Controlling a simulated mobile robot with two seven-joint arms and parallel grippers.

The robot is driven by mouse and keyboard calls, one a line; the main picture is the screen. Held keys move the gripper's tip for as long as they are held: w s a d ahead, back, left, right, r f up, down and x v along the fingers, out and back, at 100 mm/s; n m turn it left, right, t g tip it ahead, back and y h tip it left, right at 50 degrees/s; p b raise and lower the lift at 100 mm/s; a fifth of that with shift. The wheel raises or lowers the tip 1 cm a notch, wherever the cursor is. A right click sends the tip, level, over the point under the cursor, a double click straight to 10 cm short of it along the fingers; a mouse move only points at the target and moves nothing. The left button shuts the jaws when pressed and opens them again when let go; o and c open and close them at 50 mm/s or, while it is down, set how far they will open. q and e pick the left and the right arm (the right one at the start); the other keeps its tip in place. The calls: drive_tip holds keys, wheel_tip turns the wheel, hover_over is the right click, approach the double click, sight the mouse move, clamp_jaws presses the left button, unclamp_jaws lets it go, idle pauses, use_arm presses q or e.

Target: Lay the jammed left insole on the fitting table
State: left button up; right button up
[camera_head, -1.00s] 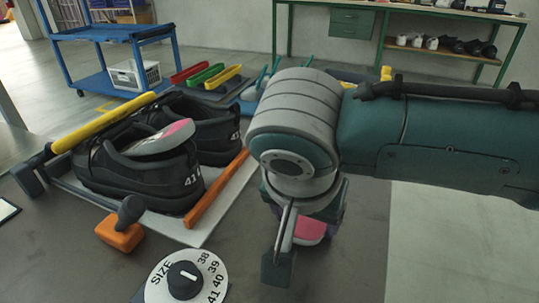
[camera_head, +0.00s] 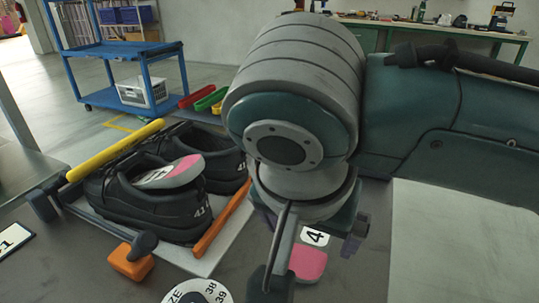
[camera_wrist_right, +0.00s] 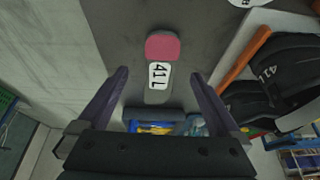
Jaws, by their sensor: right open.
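An insole (camera_head: 309,262) with a pink heel lies on the dark grey table (camera_head: 350,285) below my right gripper (camera_head: 308,232). In the right wrist view this insole (camera_wrist_right: 161,48) shows its "41 L" label. My right gripper (camera_wrist_right: 160,76) is open, its fingers either side of the insole's line and apart from it. A second pink-heeled insole (camera_head: 180,172) sits tilted in the opening of the near black shoe (camera_head: 150,205), marked 41. The far black shoe (camera_head: 225,160) stands behind it. My left gripper is out of view.
The shoes stand on a light board (camera_head: 205,262) with a yellow bar (camera_head: 115,150) and an orange bar (camera_head: 222,222) along its sides. An orange knob block (camera_head: 130,264) and a size dial (camera_head: 205,294) are in front. A blue cart (camera_head: 115,50) stands behind.

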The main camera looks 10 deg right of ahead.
drive_tip(key=s+a+r+n+g+y, duration=0.1)
drive_tip(key=s+a+n+y, duration=0.4)
drive_tip(key=s, duration=0.4)
drive_tip(key=s+d+n+h, duration=0.1)
drive_tip(key=s+d+n, duration=0.1)
drive_tip(key=s+d, duration=0.2)
drive_tip(key=s+d+f+n+h, duration=0.1)
drive_tip(key=s+d+n, duration=0.1)
drive_tip(key=s+d, duration=0.3)
drive_tip(key=d, duration=0.4)
drive_tip(key=shift+d+f+t+p, duration=0.2)
drive_tip(key=shift+d+t+p, duration=0.1)
drive_tip(key=shift+p, duration=0.1)
